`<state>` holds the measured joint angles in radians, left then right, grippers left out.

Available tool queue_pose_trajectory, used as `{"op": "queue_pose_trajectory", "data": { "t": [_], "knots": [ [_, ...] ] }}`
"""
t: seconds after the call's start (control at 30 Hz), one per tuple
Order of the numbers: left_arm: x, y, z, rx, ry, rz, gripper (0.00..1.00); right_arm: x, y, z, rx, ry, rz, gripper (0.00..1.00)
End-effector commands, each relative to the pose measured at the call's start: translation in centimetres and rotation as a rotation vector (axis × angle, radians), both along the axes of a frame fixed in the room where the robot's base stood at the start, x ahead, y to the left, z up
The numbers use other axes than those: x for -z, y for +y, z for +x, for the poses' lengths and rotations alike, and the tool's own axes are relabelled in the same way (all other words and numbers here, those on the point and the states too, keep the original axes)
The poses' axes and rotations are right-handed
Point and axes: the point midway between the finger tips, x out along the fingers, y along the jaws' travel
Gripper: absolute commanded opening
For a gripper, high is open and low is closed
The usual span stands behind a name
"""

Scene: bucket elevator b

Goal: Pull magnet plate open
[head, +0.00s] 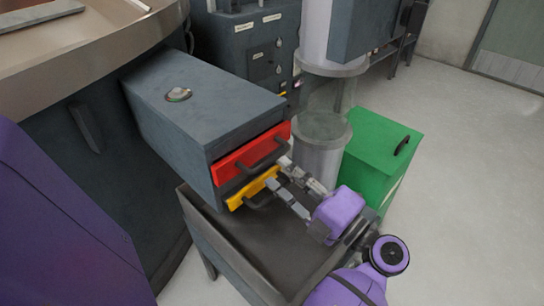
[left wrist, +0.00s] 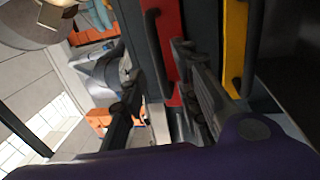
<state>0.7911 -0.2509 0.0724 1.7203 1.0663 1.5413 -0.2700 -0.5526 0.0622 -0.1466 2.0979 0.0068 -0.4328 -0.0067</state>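A grey metal housing (head: 200,100) has two pull-out fronts on its end, a red one (head: 238,158) above a yellow one (head: 240,194). Each has a dark bar handle, the red front's handle (head: 262,164) and the yellow front's handle (head: 262,198). Which one is the magnet plate I cannot tell. My left gripper (head: 278,175) is open, its fingers apart and pointing at these fronts. In the left wrist view, the red handle (left wrist: 154,45) lies ahead between the fingers, and the yellow handle (left wrist: 242,65) lies right of them. Contact is unclear. My right gripper is not in view.
A dark open tray (head: 265,250) lies below the fronts. A green box (head: 378,150) and a grey vertical pipe (head: 318,150) stand close right of the gripper. A curved tan-rimmed machine (head: 80,60) is at left. Floor (head: 470,180) is clear at right.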

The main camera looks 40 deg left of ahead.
Motion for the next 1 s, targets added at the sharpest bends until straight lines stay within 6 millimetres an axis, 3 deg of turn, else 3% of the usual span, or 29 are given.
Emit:
{"op": "queue_pose_trajectory", "data": {
  "t": [0.1,0.3,0.67,0.9,1.0],
  "knots": [
    [-0.5,2.1,0.1,-0.002,-0.002,0.005,0.29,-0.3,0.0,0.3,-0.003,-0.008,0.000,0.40],
    [-0.9,4.4,0.3,0.000,-0.001,0.003,0.29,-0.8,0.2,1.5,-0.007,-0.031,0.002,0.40],
    [-1.0,5.1,0.4,0.001,0.000,0.003,0.29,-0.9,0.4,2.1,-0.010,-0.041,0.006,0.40],
    [-1.0,5.1,0.4,0.002,0.000,0.003,0.00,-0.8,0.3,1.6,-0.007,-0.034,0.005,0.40],
    [-1.0,5.1,0.4,0.002,0.000,0.003,0.00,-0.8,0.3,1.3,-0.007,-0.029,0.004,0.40]
  ]
}}
